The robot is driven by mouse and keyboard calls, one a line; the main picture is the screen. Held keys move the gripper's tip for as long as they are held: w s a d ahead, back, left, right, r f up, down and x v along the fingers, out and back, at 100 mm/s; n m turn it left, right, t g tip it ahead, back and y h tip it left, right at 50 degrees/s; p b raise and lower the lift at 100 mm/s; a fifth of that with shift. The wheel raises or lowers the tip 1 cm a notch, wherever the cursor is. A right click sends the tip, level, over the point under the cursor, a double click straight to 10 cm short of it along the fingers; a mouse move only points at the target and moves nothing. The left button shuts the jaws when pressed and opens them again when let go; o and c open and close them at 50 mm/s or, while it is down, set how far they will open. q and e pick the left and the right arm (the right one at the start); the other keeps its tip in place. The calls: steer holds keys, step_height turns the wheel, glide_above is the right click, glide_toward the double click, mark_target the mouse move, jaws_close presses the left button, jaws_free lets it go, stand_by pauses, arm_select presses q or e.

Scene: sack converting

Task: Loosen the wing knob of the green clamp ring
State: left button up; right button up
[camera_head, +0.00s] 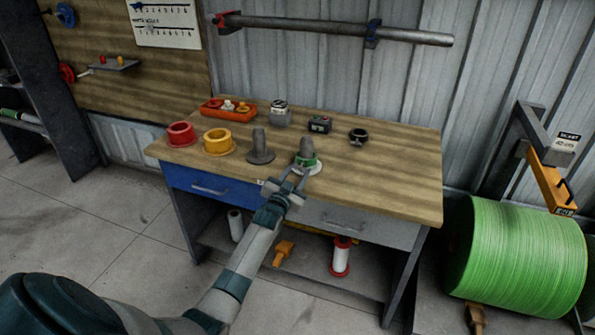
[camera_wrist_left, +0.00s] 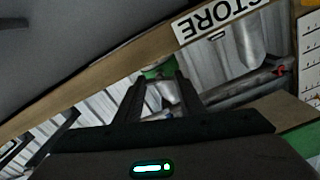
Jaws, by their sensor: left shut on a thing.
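The green clamp ring (camera_head: 306,161) sits around the base of a grey post on a pale round flange, near the front edge of the bench in the head view. A bit of green (camera_wrist_left: 157,71) shows beyond the fingertips in the left wrist view. My left gripper (camera_head: 299,176) reaches in from the front, with its fingertips at the near side of the ring. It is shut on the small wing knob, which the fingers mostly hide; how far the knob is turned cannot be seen. My right gripper is out of view.
On the bench (camera_head: 385,190), a second grey post (camera_head: 260,148), a yellow ring (camera_head: 218,142) and a red ring (camera_head: 181,134) stand left of the clamp. A black ring (camera_head: 358,136) lies behind right. The bench's right part is clear.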

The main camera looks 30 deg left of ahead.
arm_select(q)
steer(key=n, duration=0.3)
steer(key=shift+n+p, duration=0.35)
steer(key=shift+n, duration=0.55)
steer(key=n, duration=0.3)
steer(key=shift+n, duration=0.5)
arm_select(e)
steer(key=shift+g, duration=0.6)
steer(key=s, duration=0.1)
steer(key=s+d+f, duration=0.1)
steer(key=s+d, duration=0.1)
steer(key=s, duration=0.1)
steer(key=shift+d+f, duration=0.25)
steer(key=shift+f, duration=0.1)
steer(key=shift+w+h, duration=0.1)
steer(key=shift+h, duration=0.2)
arm_select(q)
steer(key=o, duration=1.1)
steer(key=shift+c, duration=0.2)
steer(key=shift+s, duration=0.1)
